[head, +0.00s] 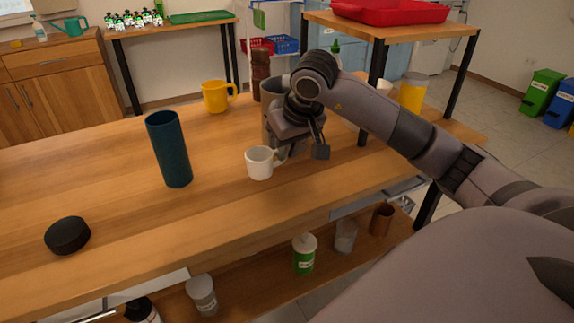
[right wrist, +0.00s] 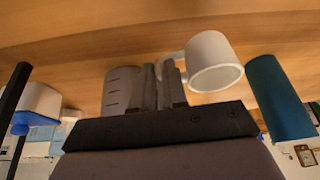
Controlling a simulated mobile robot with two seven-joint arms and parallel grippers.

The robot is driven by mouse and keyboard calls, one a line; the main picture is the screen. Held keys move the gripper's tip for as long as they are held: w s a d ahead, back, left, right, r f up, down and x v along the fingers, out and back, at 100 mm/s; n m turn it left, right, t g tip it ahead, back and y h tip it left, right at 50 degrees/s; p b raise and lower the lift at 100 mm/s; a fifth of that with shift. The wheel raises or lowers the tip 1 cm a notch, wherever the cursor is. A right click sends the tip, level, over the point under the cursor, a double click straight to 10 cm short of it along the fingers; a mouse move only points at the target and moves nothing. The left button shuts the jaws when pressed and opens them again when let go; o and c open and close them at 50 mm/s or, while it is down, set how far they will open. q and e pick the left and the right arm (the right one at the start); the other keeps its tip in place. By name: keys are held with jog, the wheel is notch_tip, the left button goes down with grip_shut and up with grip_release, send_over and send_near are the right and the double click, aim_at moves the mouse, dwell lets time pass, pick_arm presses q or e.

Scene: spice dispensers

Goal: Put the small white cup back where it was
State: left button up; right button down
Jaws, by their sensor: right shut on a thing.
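The small white cup (head: 259,164) is upright at the middle of the wooden table, with its handle on the right. My right gripper (head: 290,150) is at the handle side, its fingers closed on the handle. The right wrist view also shows the cup (right wrist: 211,55) beside the closed fingers (right wrist: 171,84). I cannot tell whether the cup's base touches the table or hangs just above it. My left gripper is not in view.
A dark teal cylinder (head: 170,152) stands left of the cup, and a black puck (head: 67,235) lies front left. A yellow mug (head: 217,96) and a brown grinder (head: 261,72) stand behind. A grey container (right wrist: 121,88) is close to my fingers. Bare tabletop lies in front.

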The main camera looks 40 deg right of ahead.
jog(key=shift+f, duration=2)
jog(key=shift+b, duration=0.3)
jog(key=shift+f, duration=0.2)
jog(key=c, duration=1.2)
grip_release()
jog(key=shift+o, duration=0.2)
jog(key=shift+r, duration=0.15)
jog(key=shift+r, duration=0.25)
jog(key=p+v, duration=0.1)
jog(key=v, duration=1)
jog(key=shift+s+r+p, duration=0.2)
jog(key=shift+r+p, duration=0.1)
